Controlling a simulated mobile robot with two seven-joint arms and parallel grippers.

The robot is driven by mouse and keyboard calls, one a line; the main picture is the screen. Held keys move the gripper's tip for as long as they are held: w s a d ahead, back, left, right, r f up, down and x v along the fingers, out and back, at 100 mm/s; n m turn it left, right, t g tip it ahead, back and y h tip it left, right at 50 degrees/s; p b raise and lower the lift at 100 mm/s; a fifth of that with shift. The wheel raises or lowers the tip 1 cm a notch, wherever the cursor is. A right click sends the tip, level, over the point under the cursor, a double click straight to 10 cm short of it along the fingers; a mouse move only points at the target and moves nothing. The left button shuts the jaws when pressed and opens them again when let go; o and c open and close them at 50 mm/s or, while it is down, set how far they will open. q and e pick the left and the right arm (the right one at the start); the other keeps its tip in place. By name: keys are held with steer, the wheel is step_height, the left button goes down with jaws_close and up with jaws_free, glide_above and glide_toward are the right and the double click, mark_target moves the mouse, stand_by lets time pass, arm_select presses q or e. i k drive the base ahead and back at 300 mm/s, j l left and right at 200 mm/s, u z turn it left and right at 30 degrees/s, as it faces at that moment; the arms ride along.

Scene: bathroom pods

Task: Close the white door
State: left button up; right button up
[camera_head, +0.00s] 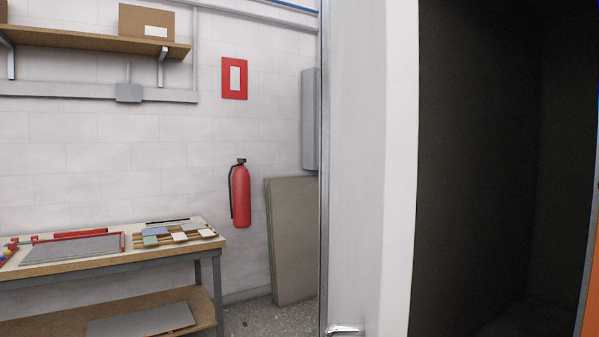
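A tall white panel (357,170), which looks like the white door, stands upright just right of the middle and runs from the top to the bottom of the view. A grey metal strip runs along its left edge. A shiny metal handle (343,330) shows at its foot, cut off by the bottom of the picture. A brighter white upright face (402,170) borders it on the right. Beside that is a dark, open interior (475,170). The door's hinges are not visible. Neither of my grippers is in view.
A workbench (110,255) with tools and sample tiles stands at the left, under a wall shelf (95,40). A red fire extinguisher (241,195) hangs on the wall. Grey boards (292,240) lean behind the panel. An orange surface (590,280) shows at the right edge.

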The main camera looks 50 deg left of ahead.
mark_target(374, 80)
steer(key=u, duration=1.3)
